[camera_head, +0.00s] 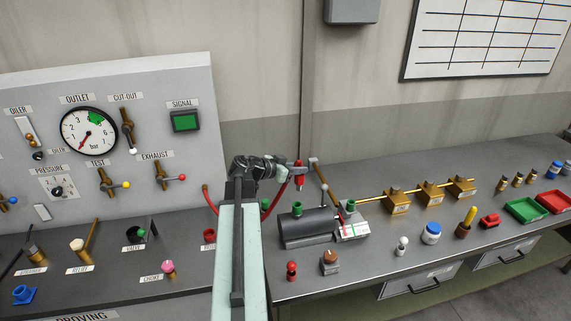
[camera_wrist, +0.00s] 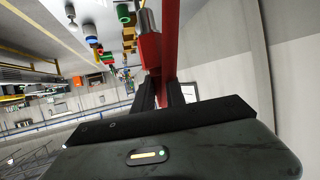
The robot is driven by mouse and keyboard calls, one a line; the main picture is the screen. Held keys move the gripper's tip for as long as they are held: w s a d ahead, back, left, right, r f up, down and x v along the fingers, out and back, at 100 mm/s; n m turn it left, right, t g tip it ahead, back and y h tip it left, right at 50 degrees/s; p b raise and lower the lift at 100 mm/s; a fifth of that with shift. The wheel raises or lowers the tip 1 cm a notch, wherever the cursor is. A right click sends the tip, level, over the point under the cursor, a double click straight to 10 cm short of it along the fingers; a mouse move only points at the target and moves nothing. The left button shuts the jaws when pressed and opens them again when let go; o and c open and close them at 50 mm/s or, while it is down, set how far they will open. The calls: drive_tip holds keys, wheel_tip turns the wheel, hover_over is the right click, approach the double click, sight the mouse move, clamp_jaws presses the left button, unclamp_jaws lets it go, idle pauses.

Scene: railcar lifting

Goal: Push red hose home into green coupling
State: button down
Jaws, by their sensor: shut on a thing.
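My gripper (camera_head: 293,168) is shut on the red hose (camera_head: 299,181) and holds its end above the bench, over the dark grey cylinder. The hose loops away to the left behind my arm. In the wrist view, the red hose (camera_wrist: 151,52) is between the fingers of my gripper (camera_wrist: 161,92), with a grey metal tip beyond them. A green coupling (camera_head: 297,207) stands on the cylinder, below the hose end and apart from it. Another green fitting (camera_head: 350,204) stands on the white-faced block to the right. A green ring (camera_wrist: 123,13) shows beside the hose tip in the wrist view.
The dark grey cylinder (camera_head: 308,229) lies on the bench, with a brass pipe and valves to its right. A red-topped peg (camera_head: 291,270) and a brown knob (camera_head: 329,261) are in front. The gauge panel (camera_head: 190,90) rises at left. Green and red trays (camera_head: 526,209) sit far right.

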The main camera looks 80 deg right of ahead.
sight(296, 182)
drive_tip(key=shift+w+a, duration=0.15)
drive_tip(key=shift+w, duration=0.25)
wheel_tip(296, 182, down, 6)
drive_tip(key=b, duration=0.6)
drive_tip(key=shift+s, duration=0.15)
idle(0.8)
drive_tip(key=shift+f+b, duration=2)
drive_tip(key=c, duration=1.3)
unclamp_jaws()
